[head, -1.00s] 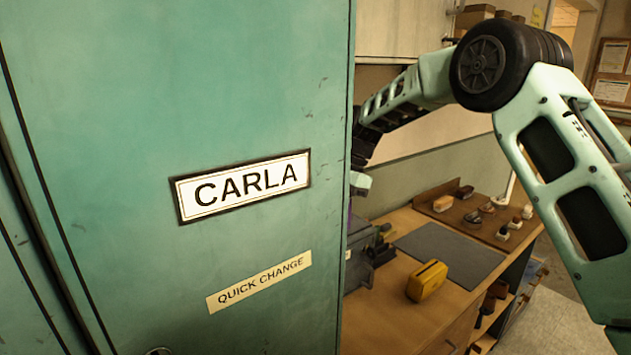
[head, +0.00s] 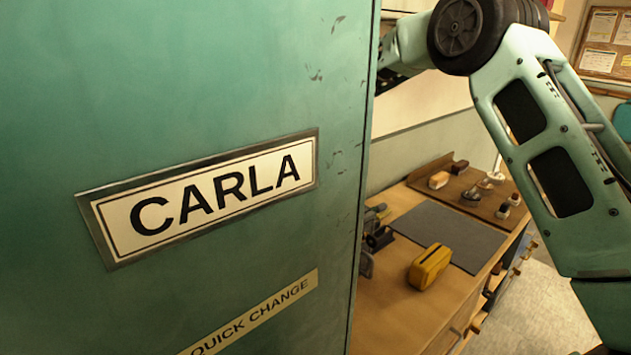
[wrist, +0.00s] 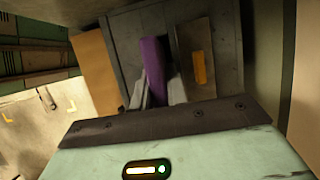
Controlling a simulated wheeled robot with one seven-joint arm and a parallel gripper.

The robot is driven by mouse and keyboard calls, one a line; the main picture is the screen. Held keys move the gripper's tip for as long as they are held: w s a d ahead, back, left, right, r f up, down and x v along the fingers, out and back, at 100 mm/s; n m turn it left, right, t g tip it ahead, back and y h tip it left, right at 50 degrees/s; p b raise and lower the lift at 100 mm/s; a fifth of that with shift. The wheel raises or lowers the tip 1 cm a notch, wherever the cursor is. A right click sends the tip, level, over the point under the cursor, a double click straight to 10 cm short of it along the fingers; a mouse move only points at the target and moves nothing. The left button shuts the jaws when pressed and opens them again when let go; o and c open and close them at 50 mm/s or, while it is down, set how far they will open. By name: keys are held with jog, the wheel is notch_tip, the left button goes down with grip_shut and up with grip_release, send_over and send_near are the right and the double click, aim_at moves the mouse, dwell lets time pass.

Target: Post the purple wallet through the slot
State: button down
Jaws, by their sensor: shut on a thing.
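In the wrist view the purple wallet (wrist: 154,68) stands on edge between the two pale fingers of my gripper (wrist: 156,88), which is shut on it. Ahead of the wallet is a dark grey box or panel (wrist: 228,55) with a dark recess. A brownish plate with an orange label (wrist: 198,68) is just right of the wallet. I cannot make out the slot's edges, or whether the wallet's far end is inside it. In the head view the gripper and wallet are hidden behind the green locker door.
The green door (head: 250,80) labelled CARLA fills the left of the head view, close to me, with my arm behind it. A wooden workbench (head: 390,315) holds a yellow box-like object (head: 430,267), a grey mat (head: 450,235) and several small items. Floor shows at right.

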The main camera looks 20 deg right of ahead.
jog(key=shift+f+b, duration=0.45)
jog(key=shift+f, duration=1.8)
grip_release()
jog(key=shift+r, duration=0.1)
jog(key=shift+r, duration=0.1)
jog(key=shift+w+r, duration=0.15)
jog(key=shift+r, duration=0.05)
jog(key=v, duration=0.3)
jog(key=b+v, duration=0.1)
jog(key=v, duration=0.3)
jog(key=b+v, duration=0.1)
jog(key=v, duration=0.3)
jog(key=shift+d+r, duration=0.1)
jog(key=shift+d, duration=0.25)
